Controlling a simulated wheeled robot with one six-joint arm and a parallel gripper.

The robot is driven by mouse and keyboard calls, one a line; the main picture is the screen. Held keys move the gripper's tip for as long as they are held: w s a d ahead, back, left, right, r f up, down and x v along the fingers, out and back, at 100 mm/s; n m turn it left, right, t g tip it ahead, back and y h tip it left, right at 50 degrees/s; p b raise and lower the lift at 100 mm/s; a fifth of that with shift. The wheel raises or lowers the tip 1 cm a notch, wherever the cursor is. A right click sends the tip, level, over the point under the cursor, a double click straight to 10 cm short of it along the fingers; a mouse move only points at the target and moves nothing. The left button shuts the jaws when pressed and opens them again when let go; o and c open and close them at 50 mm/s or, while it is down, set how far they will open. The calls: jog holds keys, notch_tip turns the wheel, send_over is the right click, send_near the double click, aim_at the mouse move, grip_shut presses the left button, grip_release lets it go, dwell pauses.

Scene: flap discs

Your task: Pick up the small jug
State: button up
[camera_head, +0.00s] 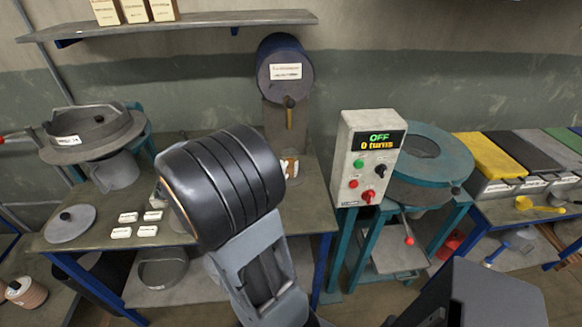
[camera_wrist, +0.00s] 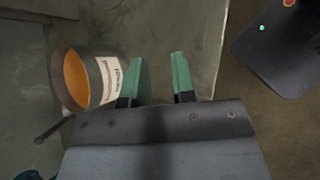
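In the wrist view, a small grey jug (camera_wrist: 98,82) with an orange inside and a white label is left of my gripper (camera_wrist: 163,80). Its mouth faces left in that picture. My gripper's two green fingers are apart with nothing between them. The left finger is close beside the jug's labelled side; I cannot tell whether they touch. In the head view, my arm hides the gripper and most of that part of the bench. A small brown-and-white patch (camera_head: 291,167) shows just right of the arm, possibly part of the jug.
The workbench (camera_head: 95,225) holds a grey round machine (camera_head: 92,132), a round lid (camera_head: 70,223) and several small white labels. A blue drum (camera_head: 284,72) is mounted behind. A control box (camera_head: 366,160) reading OFF stands right, beside a teal round stand (camera_head: 428,155).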

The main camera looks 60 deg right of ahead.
jog(key=w+d+f+n+g+h, duration=0.15)
jog(key=d+n+h, duration=0.3)
jog(key=d, duration=0.55)
jog(key=n, duration=0.1)
send_near(288, 168)
jog(key=shift+s+a+f+y+p, duration=0.1)
jog(key=shift+s+f+y+p, duration=0.1)
jog(key=shift+s, duration=0.25)
jog(key=shift+s+a+f+y+p, duration=0.1)
jog(key=shift+s+p, duration=0.1)
jog(key=shift+s, duration=0.3)
jog(key=shift+p+x, duration=0.55)
jog(key=shift+x, duration=2.65)
jog(key=shift+w+a+f, duration=0.1)
jog(key=shift+w+f, duration=0.05)
jog(key=shift+f, duration=0.05)
jog(key=shift+c, duration=0.3)
grip_shut()
